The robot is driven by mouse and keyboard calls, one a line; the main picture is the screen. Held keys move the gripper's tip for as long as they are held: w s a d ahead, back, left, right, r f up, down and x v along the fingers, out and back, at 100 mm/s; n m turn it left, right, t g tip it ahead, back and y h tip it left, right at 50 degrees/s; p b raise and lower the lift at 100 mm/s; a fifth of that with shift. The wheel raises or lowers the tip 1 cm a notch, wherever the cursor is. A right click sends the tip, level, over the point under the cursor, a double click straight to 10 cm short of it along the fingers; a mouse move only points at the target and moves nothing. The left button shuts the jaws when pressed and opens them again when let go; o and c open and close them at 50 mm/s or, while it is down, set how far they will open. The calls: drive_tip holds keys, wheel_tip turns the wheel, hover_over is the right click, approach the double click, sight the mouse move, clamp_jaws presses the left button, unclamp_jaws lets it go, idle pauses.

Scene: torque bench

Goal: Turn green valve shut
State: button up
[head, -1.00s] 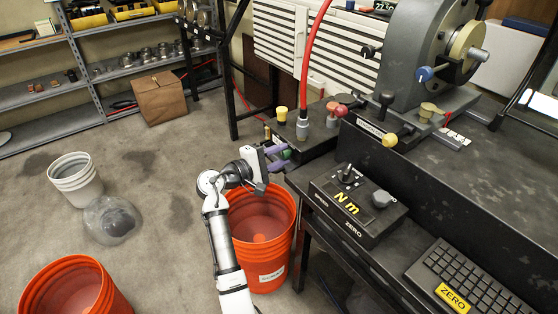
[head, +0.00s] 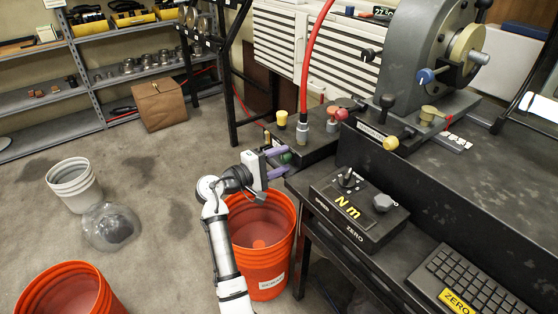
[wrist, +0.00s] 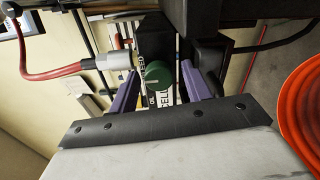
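The green valve is a round green knob (wrist: 156,74) on the dark bench block, facing the wrist camera. Its white pointer mark is small. In the head view a small patch of the green knob (head: 286,158) shows between my fingers. My gripper (head: 284,159) is at the left side of the block, above an orange bucket. Its two purple fingers are spread and empty. In the wrist view my gripper (wrist: 160,78) has one finger on each side of the knob, with gaps visible. I cannot tell how deep the fingertips reach.
A red hose (head: 311,60) rises from the block's top, and another view of it shows at the wrist view's left (wrist: 60,75). Yellow and red knobs stand on the block. The orange bucket (head: 262,265) is below my gripper. A torque readout box (head: 357,207) sits to the right.

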drive_tip(key=b+v, duration=0.1)
drive_tip(key=v, duration=1.3)
drive_tip(key=shift+w, duration=0.1)
